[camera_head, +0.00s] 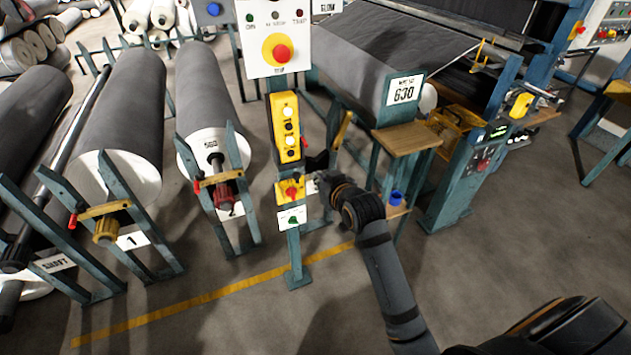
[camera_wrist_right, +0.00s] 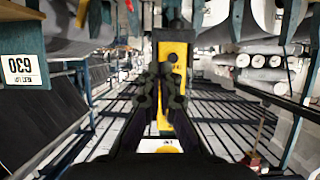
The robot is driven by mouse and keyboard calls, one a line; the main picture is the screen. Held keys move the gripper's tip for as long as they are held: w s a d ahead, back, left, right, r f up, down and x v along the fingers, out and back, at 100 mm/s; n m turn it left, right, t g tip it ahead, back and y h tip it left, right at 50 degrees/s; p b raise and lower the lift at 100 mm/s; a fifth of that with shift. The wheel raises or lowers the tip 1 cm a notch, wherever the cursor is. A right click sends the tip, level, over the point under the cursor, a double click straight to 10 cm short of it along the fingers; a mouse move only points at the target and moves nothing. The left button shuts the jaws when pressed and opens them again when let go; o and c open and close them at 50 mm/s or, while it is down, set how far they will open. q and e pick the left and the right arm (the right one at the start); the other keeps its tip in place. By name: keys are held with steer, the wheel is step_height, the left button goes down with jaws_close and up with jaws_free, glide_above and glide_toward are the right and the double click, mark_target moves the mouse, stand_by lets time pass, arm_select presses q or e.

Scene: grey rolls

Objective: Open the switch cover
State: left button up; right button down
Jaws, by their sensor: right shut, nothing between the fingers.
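A blue-green post carries a small yellow switch box (camera_head: 290,188) with a red switch on its front. I cannot make out a separate cover or tell whether it is open. My right gripper (camera_head: 322,182) is close to the right side of this box; I cannot tell whether they touch. In the right wrist view the shut, empty gripper (camera_wrist_right: 160,88) points at the post, with a yellow panel (camera_wrist_right: 173,60) behind it. My left gripper is out of view.
Above the switch box are a yellow button box (camera_head: 285,126) and a white panel (camera_head: 277,85) with a red stop knob. A small white plate (camera_head: 291,217) sits below.

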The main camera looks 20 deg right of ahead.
steer(key=p, duration=0.1)
glide_above(309, 180)
steer(key=s, duration=0.2)
step_height(309, 180, down, 4)
steer(key=f, duration=0.1)
steer(key=a+f+p, duration=0.1)
steer(key=f, duration=0.1)
steer(key=shift+s+f, duration=0.25)
steer(key=shift+f, duration=0.2)
